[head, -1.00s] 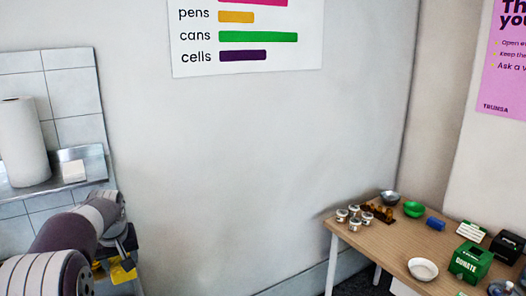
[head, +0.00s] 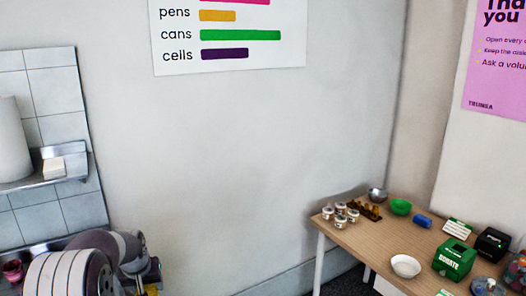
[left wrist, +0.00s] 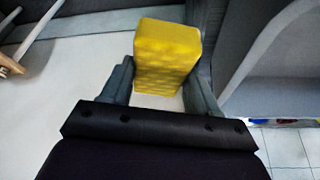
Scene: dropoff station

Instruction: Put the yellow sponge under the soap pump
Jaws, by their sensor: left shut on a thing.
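The yellow sponge (left wrist: 168,52) is a textured block between the two fingers of my left gripper (left wrist: 150,85) in the left wrist view. The fingers are shut on its sides, and its far end sticks out beyond them. In the head view my left gripper (head: 146,278) is low at the left, and only a sliver of yellow shows at the bottom edge. I cannot make out the soap pump in either view. My right gripper is not in view.
A metal shelf (head: 75,166) on the tiled wall holds a white paper roll (head: 12,140) and a pale block (head: 54,168). At the right, a wooden table (head: 345,235) holds jars, bowls and a green donation box (head: 453,260). Bare wall lies between.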

